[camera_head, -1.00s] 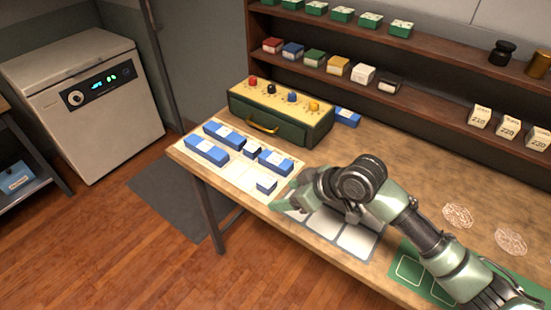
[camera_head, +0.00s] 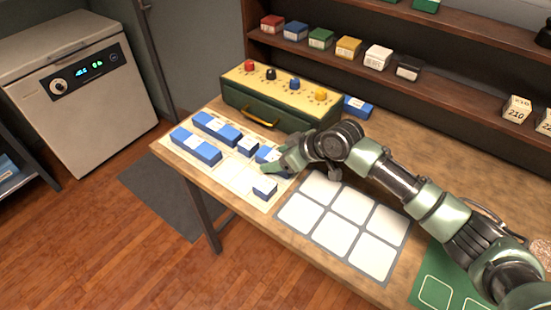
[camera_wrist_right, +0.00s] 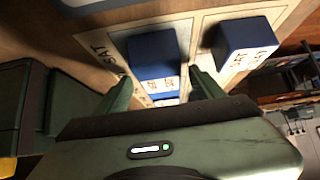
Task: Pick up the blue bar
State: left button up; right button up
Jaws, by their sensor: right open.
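Several blue bars and blocks with white labels lie on a pale printed mat (camera_head: 236,175) at the left of the table. Two long blue bars (camera_head: 196,147) (camera_head: 217,128) lie side by side at its left. Another blue bar (camera_head: 266,153) at the mat's right is partly hidden by my right gripper (camera_head: 279,168). In the right wrist view a blue bar (camera_wrist_right: 155,62) lies ahead between the two open green fingers (camera_wrist_right: 160,92); I see no grip on it. A blue block (camera_wrist_right: 245,38) sits to its right there. My left gripper is out of view.
A green case with a yellow top (camera_head: 275,97) stands just behind the mat, with a further blue bar (camera_head: 357,107) beside it. Small blue blocks (camera_head: 249,147) (camera_head: 265,187) sit close to the gripper. A grey mat with white squares (camera_head: 345,222) is empty.

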jog(key=shift+w+a+f, duration=0.1)
jog(key=shift+a+f, duration=0.2)
grip_shut()
jog(key=shift+r, duration=0.15)
